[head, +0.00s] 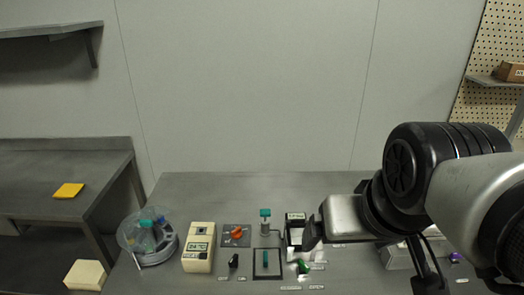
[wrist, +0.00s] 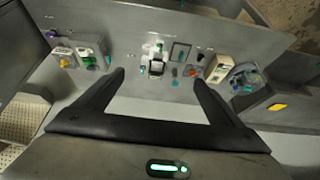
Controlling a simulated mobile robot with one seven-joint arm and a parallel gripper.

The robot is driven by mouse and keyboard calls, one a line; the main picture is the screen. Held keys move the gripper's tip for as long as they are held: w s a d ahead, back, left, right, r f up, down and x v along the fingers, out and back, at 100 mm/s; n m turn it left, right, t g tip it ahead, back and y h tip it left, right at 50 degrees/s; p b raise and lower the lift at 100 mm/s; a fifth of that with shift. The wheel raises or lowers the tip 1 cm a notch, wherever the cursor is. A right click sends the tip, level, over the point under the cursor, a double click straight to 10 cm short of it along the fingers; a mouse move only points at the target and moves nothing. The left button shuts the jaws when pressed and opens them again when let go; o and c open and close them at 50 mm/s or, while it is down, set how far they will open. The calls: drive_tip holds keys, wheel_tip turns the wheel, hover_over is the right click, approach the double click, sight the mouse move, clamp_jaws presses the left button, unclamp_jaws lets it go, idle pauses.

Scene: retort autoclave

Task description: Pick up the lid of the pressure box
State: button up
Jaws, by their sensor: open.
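My gripper (wrist: 160,78) is open, its two black fingers spread and empty in the wrist view. In the head view my gripper (head: 312,236) is over the bench, by a black-framed tray with a label (head: 294,219). I cannot tell for sure which piece is the pressure box lid. A grey plate with an orange knob (head: 237,233) lies left of centre. A dark-edged flat plate with a teal piece (head: 266,262) lies at the front middle. A teal-topped post (head: 265,213) stands behind it. A metal box (head: 395,256) at right is partly hidden by my arm.
A cream device with a display (head: 198,247) stands at left. Beside it is a clear round bowl (head: 147,238) with coloured items. A green item (head: 303,267) and a black knob (head: 233,261) are at the front. The bench back (head: 220,190) is clear.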

drive_tip(key=shift+w, duration=0.15)
drive_tip(key=c, duration=0.3)
drive_tip(key=w+a+f+g+b, duration=0.1)
drive_tip(key=w, duration=0.3)
drive_tip(key=w+a+f, duration=0.1)
drive_tip(key=w, duration=0.3)
drive_tip(key=w+a+f+g+y+b, duration=0.1)
drive_tip(key=w+f, duration=0.1)
drive_tip(key=w, duration=0.3)
drive_tip(key=shift+a+g+b, duration=0.3)
drive_tip(key=shift+a+b, duration=0.05)
drive_tip(key=shift+c, duration=0.5)
drive_tip(key=g+h+b, duration=0.1)
drive_tip(key=g+b, duration=0.2)
hover_over(267, 256)
wheel_tip(267, 256, down, 20)
drive_tip(key=f, duration=1.1)
drive_tip(key=shift+w+d+f, duration=0.15)
drive_tip(key=shift+d, duration=0.05)
drive_tip(key=shift+a+f, duration=0.1)
drive_tip(key=shift+f, duration=3.15)
